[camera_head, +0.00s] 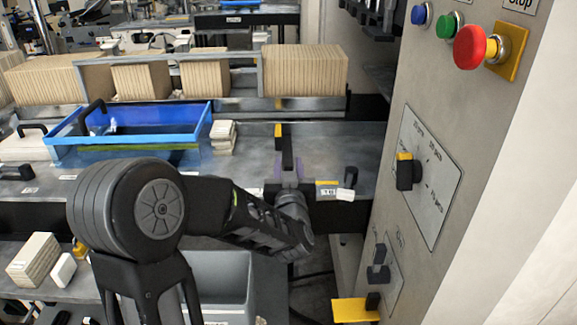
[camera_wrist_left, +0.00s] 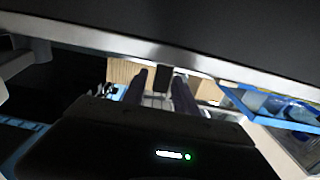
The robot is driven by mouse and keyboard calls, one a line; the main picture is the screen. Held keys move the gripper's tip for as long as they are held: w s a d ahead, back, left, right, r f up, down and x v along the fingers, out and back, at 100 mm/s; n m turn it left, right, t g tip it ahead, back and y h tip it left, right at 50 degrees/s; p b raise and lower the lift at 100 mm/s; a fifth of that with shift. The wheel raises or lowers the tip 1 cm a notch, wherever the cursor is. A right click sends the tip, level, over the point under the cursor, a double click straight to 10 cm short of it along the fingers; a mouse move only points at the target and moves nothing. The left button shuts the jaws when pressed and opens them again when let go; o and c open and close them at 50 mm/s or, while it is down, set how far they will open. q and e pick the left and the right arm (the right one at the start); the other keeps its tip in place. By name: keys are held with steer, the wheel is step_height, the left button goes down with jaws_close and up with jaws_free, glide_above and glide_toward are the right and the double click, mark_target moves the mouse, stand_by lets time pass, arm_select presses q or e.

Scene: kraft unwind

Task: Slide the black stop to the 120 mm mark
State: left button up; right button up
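The black stop (camera_head: 287,153) is a narrow dark bar on the grey bench, with a yellow piece (camera_head: 278,130) at its far end. My left gripper (camera_head: 288,184) is at the bench's front edge, around the near end of the stop. In the left wrist view the two dark fingers (camera_wrist_left: 160,92) stand apart, with the dark end of the stop (camera_wrist_left: 165,78) between them and gaps visible on both sides. A small yellow-and-white label (camera_head: 327,188) is on the front edge right of the gripper; its marking is too small to read. My right gripper is not visible.
A blue tray (camera_head: 140,150) stands left on the bench, also seen in the left wrist view (camera_wrist_left: 270,108). Wooden-looking stacks (camera_head: 303,70) stand behind. A control cabinet (camera_head: 425,110) with knobs and buttons closes off the right side.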

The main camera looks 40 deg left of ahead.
arm_select(q)
jaws_close()
steer(key=shift+a, duration=0.1)
stand_by(1.1)
